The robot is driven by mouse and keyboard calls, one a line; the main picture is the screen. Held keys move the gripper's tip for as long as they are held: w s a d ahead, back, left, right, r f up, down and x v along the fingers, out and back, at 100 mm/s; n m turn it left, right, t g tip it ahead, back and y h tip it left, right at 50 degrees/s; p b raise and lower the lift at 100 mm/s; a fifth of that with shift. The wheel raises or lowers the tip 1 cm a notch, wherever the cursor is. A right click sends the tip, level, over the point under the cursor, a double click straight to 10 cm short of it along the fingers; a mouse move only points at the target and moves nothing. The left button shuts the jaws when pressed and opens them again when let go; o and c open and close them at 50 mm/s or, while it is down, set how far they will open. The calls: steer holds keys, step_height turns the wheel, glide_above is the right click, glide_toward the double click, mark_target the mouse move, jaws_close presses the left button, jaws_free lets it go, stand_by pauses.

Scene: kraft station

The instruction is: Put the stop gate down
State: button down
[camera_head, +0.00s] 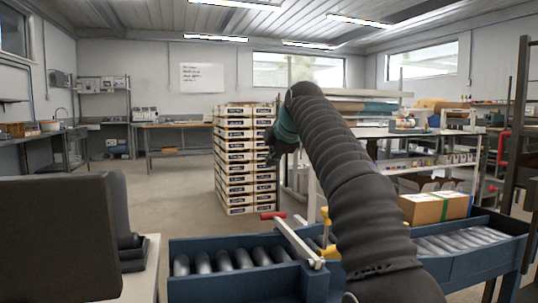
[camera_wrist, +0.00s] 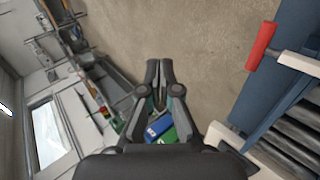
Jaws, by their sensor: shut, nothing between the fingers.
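The stop gate (camera_head: 298,242) is a pale bar with a red handle (camera_head: 272,215) at its far end. It slants across the blue roller conveyor, and the handle sticks out past the far rail. Yellow parts (camera_head: 329,252) sit by its near end, partly behind my arm. In the wrist view the red handle (camera_wrist: 262,46) and part of the pale bar (camera_wrist: 300,63) show at the upper right. My gripper (camera_wrist: 159,66) is shut and empty, apart from the handle and to its left there. In the head view my gripper (camera_head: 271,152) hangs above the handle, partly hidden by my arm.
The conveyor (camera_head: 190,245) has bare rollers left of the gate. A cardboard box with green tape (camera_head: 435,207) sits on the right section. A tall stack of crates (camera_head: 245,165) stands behind. A dark monitor (camera_head: 60,240) fills the lower left. Open floor (camera_head: 180,185) lies beyond the conveyor.

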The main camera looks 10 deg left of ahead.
steer(key=shift+w+r, duration=0.1)
steer(key=shift+r, duration=0.45)
steer(key=s+d+f+m+h, duration=0.2)
steer(key=s+d+f+m, duration=0.1)
steer(key=s+d+m, duration=0.45)
steer(key=s+d+f+m+h, duration=0.1)
steer(key=s+d+f+m, duration=0.25)
steer(key=s+d, duration=0.6)
steer(key=s+d+f+m+g, duration=0.1)
steer(key=s+d+f+m, duration=0.3)
steer(key=s+f, duration=0.4)
steer(key=s+d+f+m+h, duration=0.1)
steer(key=s+d+f+m, duration=0.3)
steer(key=s+f, duration=0.5)
steer(key=s+d+f+m+g+h, duration=0.1)
steer(key=s+d+f+m, duration=0.3)
steer(key=s+f, duration=0.4)
steer(key=shift+s+d+f+g, duration=0.15)
steer(key=shift+f+g, duration=0.15)
steer(key=shift+f, duration=0.05)
